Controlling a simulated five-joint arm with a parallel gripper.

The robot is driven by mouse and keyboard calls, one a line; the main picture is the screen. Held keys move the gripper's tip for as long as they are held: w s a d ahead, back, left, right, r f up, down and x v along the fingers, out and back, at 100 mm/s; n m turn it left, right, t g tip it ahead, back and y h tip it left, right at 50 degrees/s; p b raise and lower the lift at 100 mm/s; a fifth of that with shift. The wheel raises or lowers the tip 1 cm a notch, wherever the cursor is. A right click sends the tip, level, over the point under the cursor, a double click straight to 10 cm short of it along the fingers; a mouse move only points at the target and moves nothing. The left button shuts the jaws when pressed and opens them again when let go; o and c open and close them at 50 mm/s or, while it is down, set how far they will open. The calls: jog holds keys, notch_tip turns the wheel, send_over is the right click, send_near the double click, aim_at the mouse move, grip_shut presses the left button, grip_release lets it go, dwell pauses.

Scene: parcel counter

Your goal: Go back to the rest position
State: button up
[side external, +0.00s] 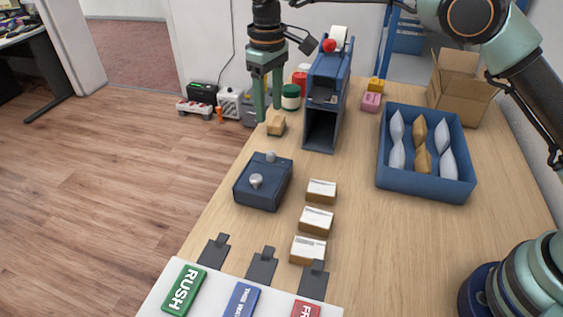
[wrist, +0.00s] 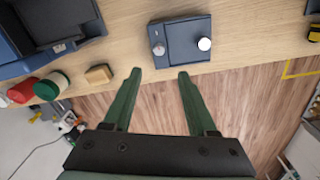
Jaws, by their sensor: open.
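My gripper (side external: 267,110) is in the upper middle of the side view, pointing down above the counter's far left edge. Its two green fingers are apart with nothing between them. In the wrist view my gripper (wrist: 157,74) also shows open and empty, with the counter edge and wooden floor behind it. My arm curves in from the right of the side view, where its base stands at the lower right.
A blue box with knobs (side external: 263,182) sits on the counter (side external: 370,240). A tall blue dispenser (side external: 325,100) and a small tan block (side external: 276,124) are near my gripper. Several small parcels (side external: 316,221) lie in a row. A blue crate (side external: 425,190) holds pouches.

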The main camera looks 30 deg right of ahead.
jog(key=s+d+r+m+t, duration=0.3)
jog(key=s+d+r, duration=0.6)
jog(key=d+r, duration=0.25)
jog(key=s+d+f+m+t, duration=0.2)
jog(key=s+d+f, duration=0.2)
jog(key=s+d, duration=0.5)
jog(key=s, duration=0.5)
jog(key=shift+f+m+t, duration=0.15)
jog(key=shift+m+t, duration=0.15)
